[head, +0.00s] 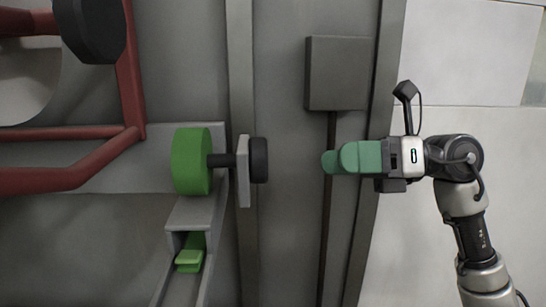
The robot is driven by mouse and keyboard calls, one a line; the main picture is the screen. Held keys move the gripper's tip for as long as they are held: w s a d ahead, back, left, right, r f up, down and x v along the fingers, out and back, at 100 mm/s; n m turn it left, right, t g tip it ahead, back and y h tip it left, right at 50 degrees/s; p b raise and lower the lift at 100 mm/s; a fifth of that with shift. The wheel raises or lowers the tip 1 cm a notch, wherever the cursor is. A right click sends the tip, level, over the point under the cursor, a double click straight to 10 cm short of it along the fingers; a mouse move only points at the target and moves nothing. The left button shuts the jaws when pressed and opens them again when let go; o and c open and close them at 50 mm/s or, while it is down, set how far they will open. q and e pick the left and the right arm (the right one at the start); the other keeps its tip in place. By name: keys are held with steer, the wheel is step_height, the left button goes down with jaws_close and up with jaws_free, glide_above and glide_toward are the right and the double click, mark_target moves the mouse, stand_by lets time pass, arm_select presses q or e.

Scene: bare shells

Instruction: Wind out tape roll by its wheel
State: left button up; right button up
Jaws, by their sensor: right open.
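The tape roll (191,162) is a thick green disc on a dark axle at the left of centre. A grey plate stands on the axle, and a black wheel (259,160) sits at its right end. A green strip of tape (190,255) shows in the grey channel below the roll. My right gripper (329,163) has green fingers pointing left. It is open and empty, level with the wheel and to its right, with a clear gap between them. My left gripper is not in view.
A grey box (339,73) with a dark conduit (328,220) below it is on the wall behind my right gripper. Red tubes (75,160) and a black round part (90,28) fill the upper left. A grey channel (185,280) slopes down below the roll.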

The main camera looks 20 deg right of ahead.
steer(key=p+x, duration=0.4)
steer(key=x, duration=0.6)
steer(key=shift+f, duration=0.1)
steer(key=c, duration=0.9)
